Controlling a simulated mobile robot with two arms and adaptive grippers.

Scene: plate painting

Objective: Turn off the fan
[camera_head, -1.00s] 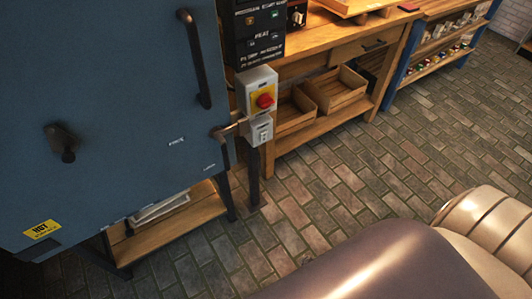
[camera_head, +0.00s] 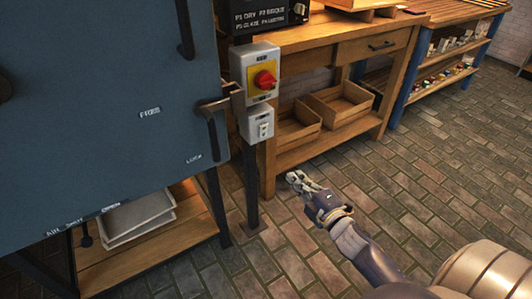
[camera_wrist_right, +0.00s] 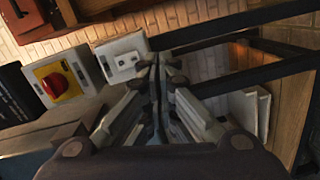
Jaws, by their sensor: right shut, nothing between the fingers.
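A grey switch box with a yellow plate and a red rotary knob (camera_head: 264,80) stands on a post beside the blue kiln in the head view. The knob also shows at the left of the right wrist view (camera_wrist_right: 55,84). Below it is a smaller grey box with a white rocker switch (camera_head: 264,130), also seen in the right wrist view (camera_wrist_right: 126,61). No label naming the fan is readable. My right gripper (camera_head: 293,179) is shut and empty, below and to the right of the boxes, apart from them. My left gripper is not in view.
The blue kiln door (camera_head: 110,100) fills the left, with a lever handle (camera_head: 214,110) jutting close to the boxes. A wooden workbench (camera_head: 345,48) with open crates (camera_head: 340,105) stands behind. The brick floor (camera_head: 430,170) at right is clear.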

